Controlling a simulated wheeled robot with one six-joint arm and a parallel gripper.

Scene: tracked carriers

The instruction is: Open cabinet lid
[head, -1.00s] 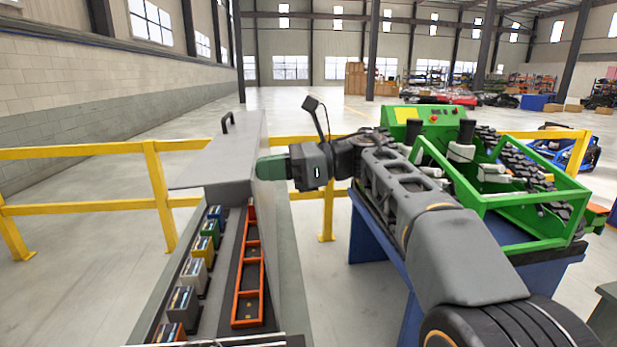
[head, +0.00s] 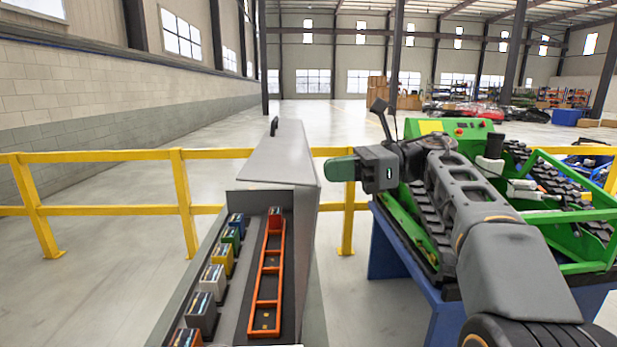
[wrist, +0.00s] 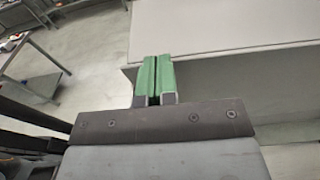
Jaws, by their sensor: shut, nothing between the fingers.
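The cabinet (head: 209,293) is a long grey box at the lower middle of the head view, with its near part uncovered. Its grey lid (head: 277,158) covers the far part and is tilted, with a dark handle (head: 274,126) at its far edge. My gripper (head: 341,169) has green fingers pressed together, pointing left, just right of the lid in the picture. In the wrist view the shut fingers (wrist: 153,78) overlap a broad pale panel's edge, apparently the lid (wrist: 215,32). I cannot tell whether they touch it. The handle is not in the wrist view.
Coloured boxes (head: 213,280) line the cabinet's left side, beside an orange rack (head: 267,277). A yellow railing (head: 110,156) runs behind. A green tracked machine (head: 455,130) on a blue stand (head: 385,245) is close on the right. Open floor lies at left.

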